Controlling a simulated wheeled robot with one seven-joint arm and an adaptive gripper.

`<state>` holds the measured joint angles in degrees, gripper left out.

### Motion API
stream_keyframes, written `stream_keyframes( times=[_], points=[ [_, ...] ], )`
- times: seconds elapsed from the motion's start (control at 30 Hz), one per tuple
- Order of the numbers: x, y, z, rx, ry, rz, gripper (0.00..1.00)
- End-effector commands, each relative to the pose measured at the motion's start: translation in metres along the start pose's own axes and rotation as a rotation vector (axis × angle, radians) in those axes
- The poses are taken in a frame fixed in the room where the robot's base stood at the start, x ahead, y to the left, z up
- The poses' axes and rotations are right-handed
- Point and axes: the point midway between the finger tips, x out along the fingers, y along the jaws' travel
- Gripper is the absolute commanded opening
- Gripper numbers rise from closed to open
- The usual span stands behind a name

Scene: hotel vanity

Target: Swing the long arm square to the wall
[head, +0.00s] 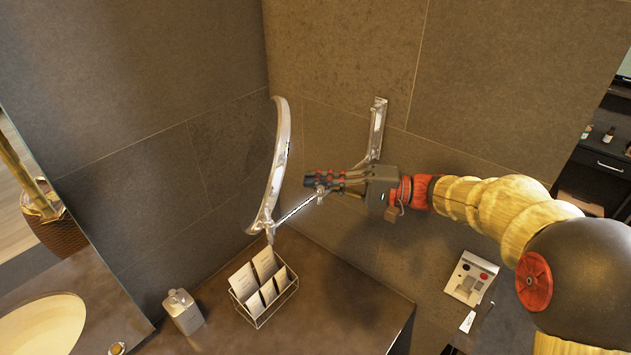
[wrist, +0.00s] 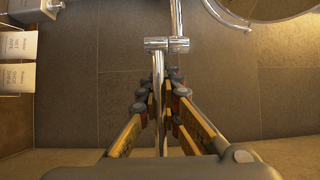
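A chrome wall mirror (head: 278,165) is seen nearly edge-on at the left end of a jointed chrome arm. Its rim shows at the top right of the wrist view (wrist: 287,20). The thin long arm (head: 295,211) runs from the mirror toward my gripper, and a wall bracket (head: 377,130) stands on the wall behind. My gripper (head: 312,183) is at the arm's middle. In the wrist view, the chrome bar (wrist: 158,75) runs between my fingers (wrist: 160,98), just below a joint (wrist: 155,43). The fingers are close to the bar, but contact is unclear. My gripper hides part of the arm.
A wire card holder (head: 262,287) and a grey dispenser (head: 183,311) stand on the dark counter (head: 335,310) below. A sink (head: 42,328) is at the lower left. A small wall panel (head: 470,278) is at the right. The counter's right part is clear.

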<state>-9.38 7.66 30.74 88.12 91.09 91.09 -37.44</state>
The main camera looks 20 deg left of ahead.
Motion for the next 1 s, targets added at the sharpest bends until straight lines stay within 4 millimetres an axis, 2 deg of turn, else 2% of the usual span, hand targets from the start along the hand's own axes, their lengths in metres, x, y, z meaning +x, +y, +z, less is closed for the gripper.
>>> stream_keyframes(
  times=[0.1, 0.13, 0.47, 0.77, 0.87, 1.0],
  points=[
    [0.000, 0.003, 0.000, 0.004, 0.001, 0.003, 0.00],
    [0.000, 0.003, 0.000, 0.004, 0.001, 0.003, 0.06],
    [0.000, 0.001, 0.000, 0.001, 0.001, 0.001, 0.24],
    [0.000, -0.001, 0.000, 0.000, 0.001, 0.000, 0.24],
    [0.000, -0.008, 0.000, -0.003, 0.001, 0.000, 0.24],
    [0.001, -0.031, -0.001, -0.006, 0.001, 0.000, 0.24]
  ],
)
